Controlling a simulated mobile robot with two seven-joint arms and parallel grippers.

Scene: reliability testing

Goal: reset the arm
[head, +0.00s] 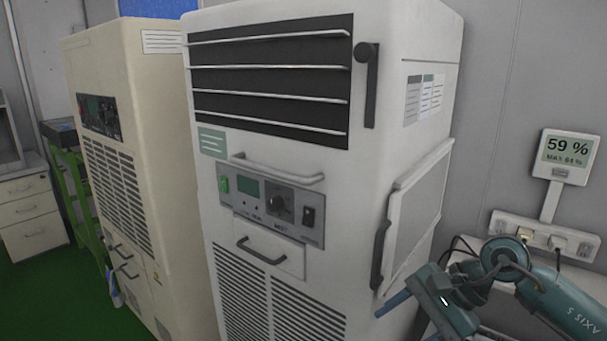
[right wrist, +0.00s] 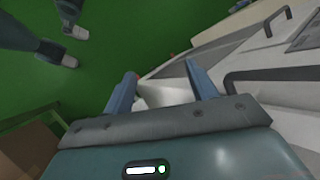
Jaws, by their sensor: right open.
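My right arm (head: 510,262) comes in from the lower right in the head view. Its gripper (head: 392,303) points left, in front of the lower right part of the white cabinet. In the right wrist view the two blue fingers of the gripper (right wrist: 160,90) stand apart with nothing between them. Behind them are the green floor and pale cabinet parts. I cannot tell whether the fingers touch the cabinet. My left gripper is not in view.
The white cabinet (head: 375,190) has a side panel with a dark handle (head: 381,255) close to my right gripper. A beige cabinet (head: 120,150) stands at left. A wall display (head: 568,150) reads 59 %, above a socket strip (head: 540,235). Green floor (head: 50,295) is clear at lower left.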

